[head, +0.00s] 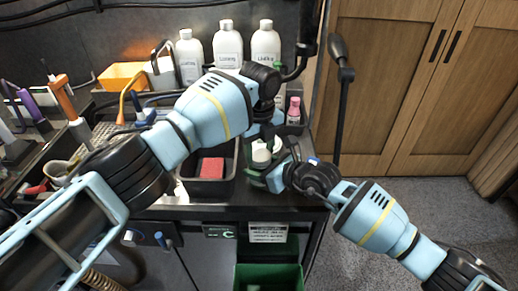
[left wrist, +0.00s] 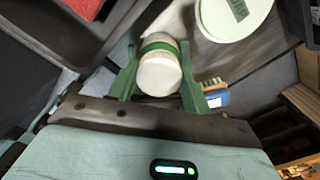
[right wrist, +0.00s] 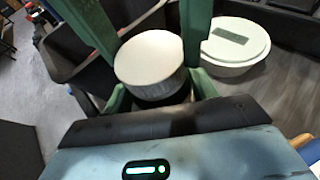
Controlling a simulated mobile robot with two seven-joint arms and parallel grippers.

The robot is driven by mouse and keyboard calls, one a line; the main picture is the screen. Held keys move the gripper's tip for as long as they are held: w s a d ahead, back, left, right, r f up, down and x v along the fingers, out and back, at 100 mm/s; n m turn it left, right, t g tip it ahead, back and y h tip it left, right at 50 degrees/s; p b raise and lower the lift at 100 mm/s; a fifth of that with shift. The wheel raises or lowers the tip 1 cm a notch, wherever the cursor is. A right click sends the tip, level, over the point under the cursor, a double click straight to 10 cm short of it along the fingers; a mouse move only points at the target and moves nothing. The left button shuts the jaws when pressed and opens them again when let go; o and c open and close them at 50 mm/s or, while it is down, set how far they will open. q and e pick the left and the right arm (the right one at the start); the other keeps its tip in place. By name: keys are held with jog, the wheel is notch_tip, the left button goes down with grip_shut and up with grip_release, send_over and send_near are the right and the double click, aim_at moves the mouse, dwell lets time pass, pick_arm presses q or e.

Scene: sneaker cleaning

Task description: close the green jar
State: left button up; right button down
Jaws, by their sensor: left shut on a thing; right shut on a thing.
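A small white jar with a green band (left wrist: 160,50) sits between the green fingers of my left gripper (left wrist: 158,85), which is shut on it. My right gripper (right wrist: 150,80) is shut on a short, round white piece that looks like the lid (right wrist: 150,58). In the head view the left gripper (head: 266,118) is above and the right gripper (head: 270,172) below, close together around a white cylinder (head: 261,151). The arms hide much of it. I cannot tell whether lid and jar touch.
A white tub with a green label (right wrist: 235,45) stands beside the grippers. A black tray (head: 208,187) holds a red sponge (head: 211,167). White bottles (head: 227,46) and a pink bottle (head: 293,110) stand behind. A blue-handled brush (left wrist: 215,94) lies nearby. A green bin (head: 268,277) is below the counter.

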pick_arm(q)
jog(key=m, duration=0.6)
jog(key=shift+d+m, duration=0.2)
jog(key=shift+m, duration=0.1)
jog(key=o, duration=0.9)
jog(key=shift+r, duration=2.25)
jog(key=shift+c, duration=0.2)
